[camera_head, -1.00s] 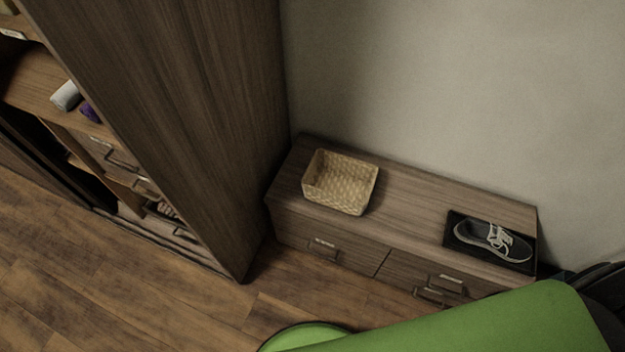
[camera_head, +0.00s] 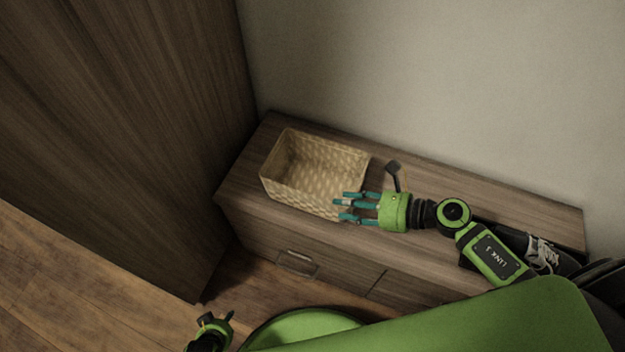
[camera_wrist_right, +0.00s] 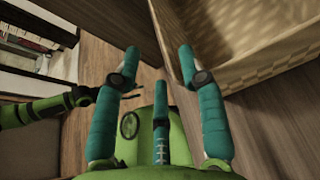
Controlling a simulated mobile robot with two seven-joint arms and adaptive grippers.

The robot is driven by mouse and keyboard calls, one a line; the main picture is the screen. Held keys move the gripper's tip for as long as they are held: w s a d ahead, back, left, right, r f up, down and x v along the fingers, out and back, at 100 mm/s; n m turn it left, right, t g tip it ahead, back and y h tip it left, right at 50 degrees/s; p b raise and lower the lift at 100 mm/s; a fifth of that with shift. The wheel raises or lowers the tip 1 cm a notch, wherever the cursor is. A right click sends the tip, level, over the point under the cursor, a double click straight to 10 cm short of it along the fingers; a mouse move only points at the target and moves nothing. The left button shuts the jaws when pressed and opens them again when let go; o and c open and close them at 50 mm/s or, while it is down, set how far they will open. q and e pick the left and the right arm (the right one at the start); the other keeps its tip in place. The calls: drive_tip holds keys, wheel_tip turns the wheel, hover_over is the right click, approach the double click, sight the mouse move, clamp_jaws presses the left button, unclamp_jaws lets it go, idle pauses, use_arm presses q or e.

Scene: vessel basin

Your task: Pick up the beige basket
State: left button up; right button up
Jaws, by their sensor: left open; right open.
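The beige basket (camera_head: 310,172), woven, rectangular and open at the top, stands upright on the left part of a low wooden cabinet. My right gripper (camera_head: 342,206) is at the basket's near right corner, its open teal fingers pointing left and overlapping the rim in the head view. I cannot tell whether they touch it. In the right wrist view the basket (camera_wrist_right: 262,52) fills the upper right, beside the spread fingers of the right gripper (camera_wrist_right: 158,68), with nothing between them. My left gripper (camera_head: 214,325) is low at the bottom left, away from the basket, and partly cut off.
The low cabinet (camera_head: 240,195) has drawers with handles in front. A tall wooden wardrobe (camera_head: 120,130) stands close on its left and a wall (camera_head: 420,80) behind. A shoe (camera_head: 543,254) lies at the cabinet's right end, partly behind my right arm. Bare floor (camera_head: 80,300) shows at lower left.

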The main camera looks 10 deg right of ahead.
sight(325, 200)
drive_tip(key=shift+n, duration=0.3)
drive_tip(key=x, duration=0.7)
drive_tip(key=shift+w, duration=0.2)
clamp_jaws()
